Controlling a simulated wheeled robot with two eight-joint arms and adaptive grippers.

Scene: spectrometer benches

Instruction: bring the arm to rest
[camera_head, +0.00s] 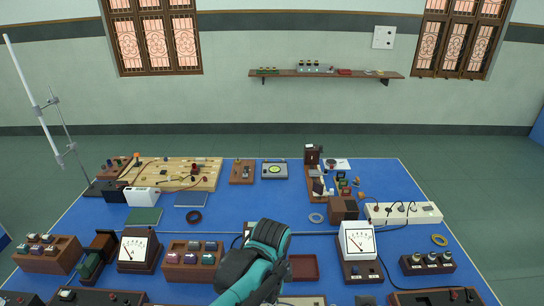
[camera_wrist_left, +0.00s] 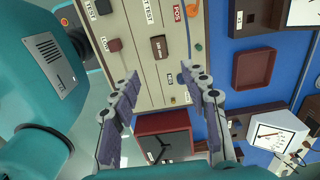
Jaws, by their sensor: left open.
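My left gripper (camera_wrist_left: 158,80) shows in the left wrist view with its two grey-purple fingers spread apart and nothing between them. Its fingertips lie in front of a beige panel (camera_wrist_left: 150,80) with labels and small knobs. In the head view my teal left arm reaches up from the bottom middle over the near part of the blue table (camera_head: 232,218). Its forearm hides the fingers there. My right gripper is in neither view.
A red-brown tray (camera_head: 313,267) lies just right of my arm. A white-faced meter (camera_head: 358,241) stands farther right, and a wooden box of samples (camera_head: 180,255) stands to the left. Several instruments crowd the table. Some blue surface is bare beyond my arm.

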